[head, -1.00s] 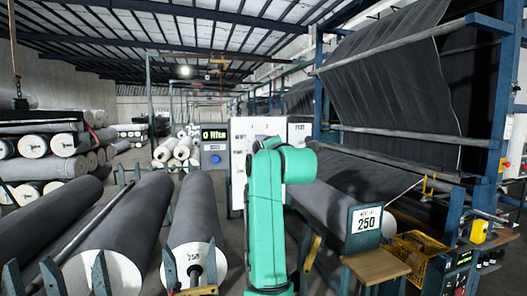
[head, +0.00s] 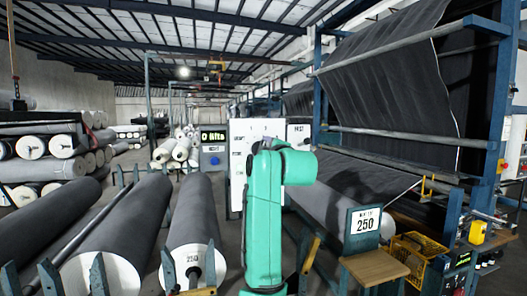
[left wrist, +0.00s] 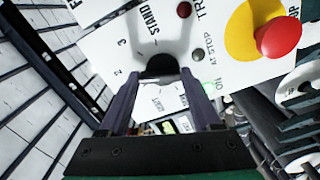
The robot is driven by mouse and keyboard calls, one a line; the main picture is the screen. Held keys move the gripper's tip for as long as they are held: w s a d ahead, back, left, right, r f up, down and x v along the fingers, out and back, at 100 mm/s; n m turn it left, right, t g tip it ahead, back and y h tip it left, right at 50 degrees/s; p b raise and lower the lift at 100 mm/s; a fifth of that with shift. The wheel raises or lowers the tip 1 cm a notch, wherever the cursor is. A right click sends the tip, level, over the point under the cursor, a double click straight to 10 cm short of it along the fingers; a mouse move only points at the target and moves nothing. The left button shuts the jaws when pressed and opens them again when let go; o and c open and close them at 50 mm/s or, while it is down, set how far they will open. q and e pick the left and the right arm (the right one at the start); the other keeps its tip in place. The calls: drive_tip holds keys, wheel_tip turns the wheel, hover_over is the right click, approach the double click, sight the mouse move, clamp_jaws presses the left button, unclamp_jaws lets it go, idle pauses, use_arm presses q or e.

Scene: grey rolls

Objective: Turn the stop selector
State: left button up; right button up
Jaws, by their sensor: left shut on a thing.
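In the left wrist view a white control panel (left wrist: 105,12) carries a dark round knob (left wrist: 160,66), with "STAND", "2" and "3" printed near it. My left gripper (left wrist: 158,80) is shut on this knob, one finger on each side. The fingers hide part of the knob, so I cannot tell its pointer setting. In the head view the white panel (head: 237,165) stands behind my green arm, which hides the knob and the gripper there. My right gripper is not in view.
A red push button (left wrist: 278,38) on a yellow disc sits right of the knob in the wrist view. In the head view, grey rolls (head: 195,215) lie at left. A frame with dark cloth (head: 385,75), a yellow basket (head: 415,248) and a "250" sign (head: 364,224) stand at right.

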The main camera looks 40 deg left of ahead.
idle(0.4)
use_arm(q)
drive_tip(key=o, duration=1.4)
drive_tip(key=b+v, duration=0.6)
drive_tip(key=v, duration=0.8)
drive_tip(key=shift+s+d, duration=0.15)
drive_tip(key=shift+d, duration=0.1)
